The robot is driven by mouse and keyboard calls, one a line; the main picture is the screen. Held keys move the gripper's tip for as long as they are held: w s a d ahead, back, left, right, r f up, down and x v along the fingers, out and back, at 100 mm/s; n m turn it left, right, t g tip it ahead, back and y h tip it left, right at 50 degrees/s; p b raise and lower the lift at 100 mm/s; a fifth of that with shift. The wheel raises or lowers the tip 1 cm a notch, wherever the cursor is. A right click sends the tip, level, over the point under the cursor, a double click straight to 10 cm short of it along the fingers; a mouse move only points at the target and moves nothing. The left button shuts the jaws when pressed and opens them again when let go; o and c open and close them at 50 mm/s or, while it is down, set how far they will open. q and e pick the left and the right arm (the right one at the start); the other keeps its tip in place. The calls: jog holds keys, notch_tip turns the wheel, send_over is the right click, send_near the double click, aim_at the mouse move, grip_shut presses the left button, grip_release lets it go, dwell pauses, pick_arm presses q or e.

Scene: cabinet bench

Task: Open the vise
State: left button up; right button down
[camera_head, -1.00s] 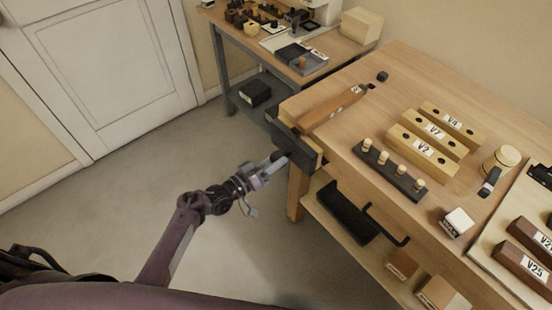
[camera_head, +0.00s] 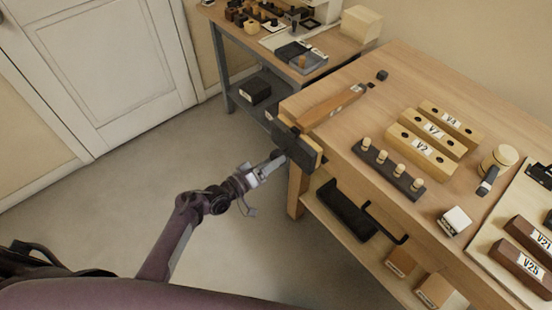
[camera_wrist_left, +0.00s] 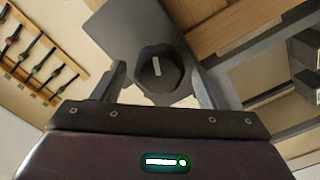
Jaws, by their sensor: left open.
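The vise (camera_head: 296,146) is a dark block with a wooden jaw face, on the left end of the wooden workbench (camera_head: 400,85). Its dark knob (camera_head: 278,154) faces outward, toward my left gripper. In the left wrist view the knob (camera_wrist_left: 157,72) is a dark, many-sided piece with a pale slot mark. My left gripper (camera_head: 262,171) is open at the knob, also seen in the left wrist view (camera_wrist_left: 160,88) with one finger on each side of it. Whether the fingers touch the knob, I cannot tell. My right gripper is not in view.
A wooden bar (camera_head: 328,104) lies on the bench near the vise. Labelled blocks (camera_head: 422,150) and a dark peg rack (camera_head: 388,170) stand farther right. A lower shelf (camera_head: 335,235) holds a dark tray. The floor left of the bench is clear.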

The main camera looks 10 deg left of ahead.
pick_arm(q)
jog(key=p+v, duration=0.2)
jog(key=v, duration=0.4)
dwell(0.3)
jog(key=shift+s, duration=0.15)
